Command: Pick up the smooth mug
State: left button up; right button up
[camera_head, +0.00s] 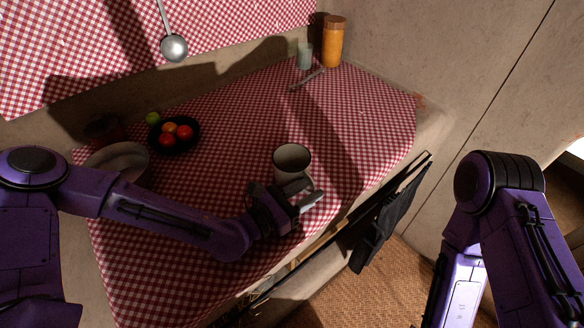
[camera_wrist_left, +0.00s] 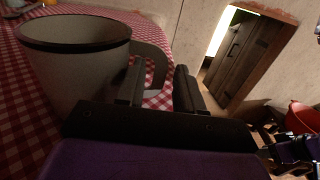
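The smooth mug (camera_head: 292,160), pale grey with a dark rim, stands upright on the checked cloth near the counter's front edge. It fills the upper left of the left wrist view (camera_wrist_left: 75,65), its dark handle (camera_wrist_left: 158,62) on the right. My left gripper (camera_head: 305,196) is at the mug's near side. Its two fingers (camera_wrist_left: 160,90) are apart, and the handle shows in the gap between them. Whether they touch the handle I cannot tell. My right arm is at the right of the head view, its gripper out of frame. Small dark and purple parts, perhaps of it, show in the wrist view.
The counter (camera_head: 225,130) has a dark fruit bowl (camera_head: 188,147), a pale bowl (camera_head: 120,160), an orange jar (camera_head: 333,42) and a glass (camera_head: 304,56). A ladle (camera_head: 173,47) hangs above. A dark cloth (camera_head: 378,225) hangs at the front. The cloth around the mug is clear.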

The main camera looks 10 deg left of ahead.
pick_arm(q)
jog(key=shift+x, duration=0.95)
grip_shut()
jog(key=shift+r, duration=0.15)
